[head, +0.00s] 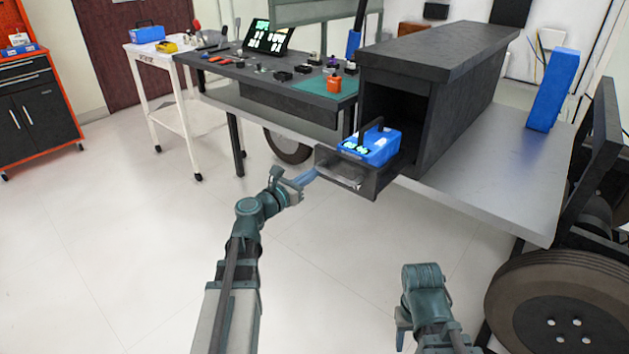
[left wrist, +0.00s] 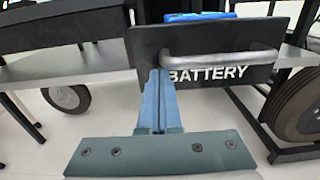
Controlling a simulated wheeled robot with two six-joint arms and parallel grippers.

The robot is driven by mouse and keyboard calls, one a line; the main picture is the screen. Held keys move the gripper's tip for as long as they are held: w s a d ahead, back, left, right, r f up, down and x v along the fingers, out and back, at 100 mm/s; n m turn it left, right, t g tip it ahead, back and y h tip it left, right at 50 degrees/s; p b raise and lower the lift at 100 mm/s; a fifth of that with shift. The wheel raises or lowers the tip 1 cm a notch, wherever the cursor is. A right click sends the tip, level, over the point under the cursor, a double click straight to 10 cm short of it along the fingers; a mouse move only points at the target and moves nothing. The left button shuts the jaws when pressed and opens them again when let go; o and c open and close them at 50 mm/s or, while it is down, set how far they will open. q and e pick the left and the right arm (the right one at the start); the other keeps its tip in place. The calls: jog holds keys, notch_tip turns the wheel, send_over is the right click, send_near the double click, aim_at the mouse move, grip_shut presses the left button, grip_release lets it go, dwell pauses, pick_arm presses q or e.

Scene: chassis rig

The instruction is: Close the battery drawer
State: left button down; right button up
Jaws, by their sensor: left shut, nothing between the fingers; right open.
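The battery drawer (head: 335,168) is pulled out from the dark housing (head: 440,75) in the head view. A blue battery (head: 372,148) with a black handle sits in it. The left wrist view shows the drawer front (left wrist: 150,42), labelled BATTERY, with a metal bar handle (left wrist: 225,58). My left gripper (head: 311,176) is shut and empty, its fingertips at the drawer front. In the left wrist view, its tips (left wrist: 159,72) overlap the lower front near the handle's left end; I cannot tell whether they touch. My right gripper (head: 402,335) is low and partly hidden, well apart from the drawer.
A dark workbench (head: 225,72) with small parts and a tablet (head: 268,38) stands left of the housing. A grey platform (head: 490,190) carries the housing and another blue box (head: 553,90). A large wheel (head: 560,300) is at lower right. The floor left of my left arm is clear.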

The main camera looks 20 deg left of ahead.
pick_arm(q)
jog(key=shift+w+d, duration=0.15)
jog(key=shift+w, duration=0.45)
pick_arm(e)
jog(key=shift+w+d, duration=0.2)
jog(key=shift+d, duration=0.15)
pick_arm(q)
jog(key=x, duration=2.4)
jog(key=shift+f, duration=0.1)
jog(key=shift+w, duration=0.35)
pick_arm(e)
jog(key=shift+r, duration=0.1)
pick_arm(q)
jog(key=v, duration=1.5)
jog(key=shift+d, duration=0.15)
pick_arm(e)
jog(key=shift+s+a, duration=0.2)
jog(key=shift+a, duration=0.3)
